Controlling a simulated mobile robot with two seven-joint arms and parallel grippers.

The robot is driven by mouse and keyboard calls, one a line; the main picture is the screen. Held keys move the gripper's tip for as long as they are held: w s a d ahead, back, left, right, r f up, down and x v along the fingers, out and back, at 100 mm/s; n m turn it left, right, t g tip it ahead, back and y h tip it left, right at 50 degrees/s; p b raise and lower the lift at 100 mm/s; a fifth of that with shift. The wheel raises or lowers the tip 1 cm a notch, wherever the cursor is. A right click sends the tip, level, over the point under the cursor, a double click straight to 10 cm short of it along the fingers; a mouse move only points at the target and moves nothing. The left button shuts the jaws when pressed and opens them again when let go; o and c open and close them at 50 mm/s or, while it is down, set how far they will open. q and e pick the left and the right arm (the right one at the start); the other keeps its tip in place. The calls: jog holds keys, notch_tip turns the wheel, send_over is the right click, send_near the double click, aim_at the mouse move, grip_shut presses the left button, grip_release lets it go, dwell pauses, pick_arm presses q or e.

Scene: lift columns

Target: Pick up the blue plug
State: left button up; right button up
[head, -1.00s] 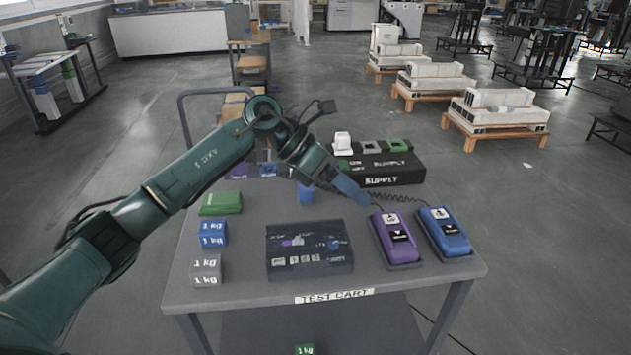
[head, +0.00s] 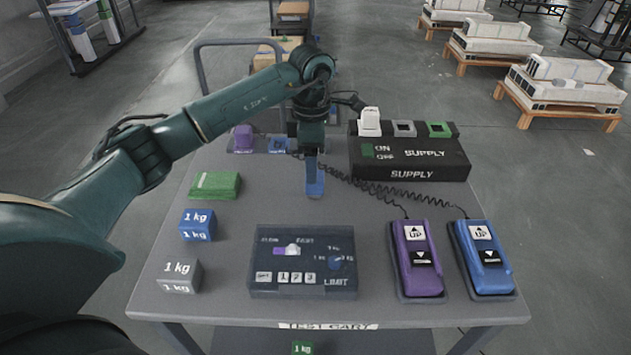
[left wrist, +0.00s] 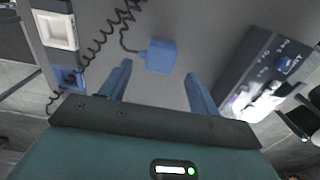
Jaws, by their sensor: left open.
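The blue plug (left wrist: 160,55) is a small blue block with a dark coiled cable, lying on the grey cart top in the left wrist view. My left gripper (left wrist: 158,72) is open. Its two blue fingers point toward the plug, which shows between and slightly beyond their tips; no contact is visible. In the head view the left gripper (head: 315,188) points down over the middle of the cart. There I cannot separate the blue plug from the blue fingers. My right gripper is not in view.
A test box (head: 302,280) with a knob is in front of the gripper. The black supply box (head: 410,165) stands behind right. Purple (head: 418,255) and blue (head: 483,255) pendants are at right, weight blocks (head: 197,225) at left. A purple plug (head: 243,138) sits behind left.

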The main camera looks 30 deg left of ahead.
pick_arm(q)
jog(key=shift+w+d+f+p, duration=0.1)
jog(key=shift+d+f+p, duration=0.1)
jog(key=shift+f, duration=1.5)
jog(key=shift+d+f+p, duration=0.1)
jog(key=shift+f+p, duration=0.05)
jog(key=shift+f, duration=1.55)
jog(key=shift+c, duration=0.5)
jog(key=c, duration=1)
jog(key=shift+r, duration=0.15)
notch_tip(320, 180, up, 9)
jog(key=shift+r, duration=1.05)
